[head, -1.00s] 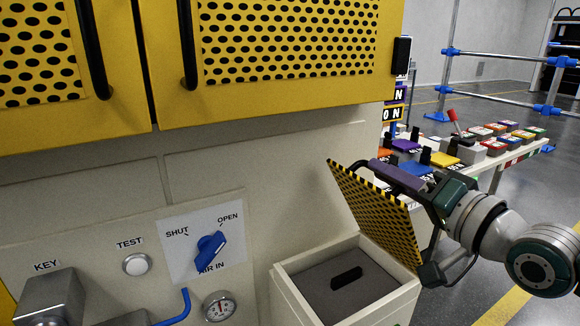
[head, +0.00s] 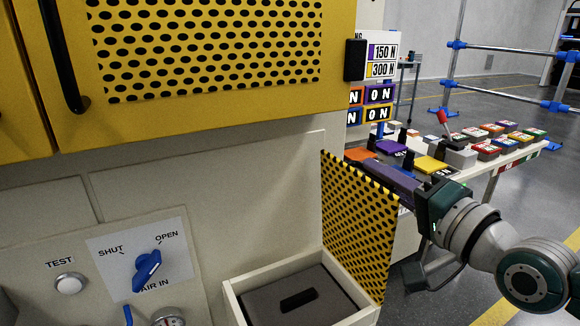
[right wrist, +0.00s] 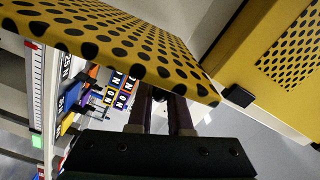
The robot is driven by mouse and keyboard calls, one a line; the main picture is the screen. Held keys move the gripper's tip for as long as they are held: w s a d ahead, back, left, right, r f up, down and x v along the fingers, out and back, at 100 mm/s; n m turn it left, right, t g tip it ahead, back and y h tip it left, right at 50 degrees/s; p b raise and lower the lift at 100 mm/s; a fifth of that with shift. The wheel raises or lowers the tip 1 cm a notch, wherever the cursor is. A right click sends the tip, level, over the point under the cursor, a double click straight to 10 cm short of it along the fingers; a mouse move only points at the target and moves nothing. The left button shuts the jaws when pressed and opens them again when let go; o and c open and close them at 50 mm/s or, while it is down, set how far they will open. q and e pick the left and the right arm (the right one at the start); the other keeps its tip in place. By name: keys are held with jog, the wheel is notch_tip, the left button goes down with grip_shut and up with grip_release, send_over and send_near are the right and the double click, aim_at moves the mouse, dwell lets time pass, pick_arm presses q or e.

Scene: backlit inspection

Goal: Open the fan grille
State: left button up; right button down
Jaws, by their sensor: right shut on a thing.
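The fan grille (head: 358,222), a yellow panel with black holes, stands out from the cream cabinet wall, upright and swung open, above a grey-topped box. In the right wrist view the grille (right wrist: 125,38) fills the upper left, its near edge crossing in front of the fingers. My right gripper (head: 380,172) is at the grille's far side, by its upper edge. Its two dark fingers (right wrist: 160,108) are close together and shut on the grille, probably at a handle. The grip point is hidden behind the panel. My left gripper is not in view.
A cream box (head: 235,305) with a slotted grey top sits below the grille. Yellow perforated doors (head: 210,50) hang above. A blue knob (head: 146,268) is on the wall. A table of coloured blocks (head: 520,155) stands behind my right arm.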

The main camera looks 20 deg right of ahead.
jog(key=shift+f, duration=0.2)
jog(key=c, duration=0.9)
grip_release()
jog(key=shift+s, duration=0.1)
jog(key=s, duration=0.3)
jog(key=s+p, duration=0.1)
jog(key=s, duration=0.5)
jog(key=shift+s+d+r, duration=0.1)
jog(key=shift+s+d, duration=0.25)
jog(key=shift+s, duration=0.05)
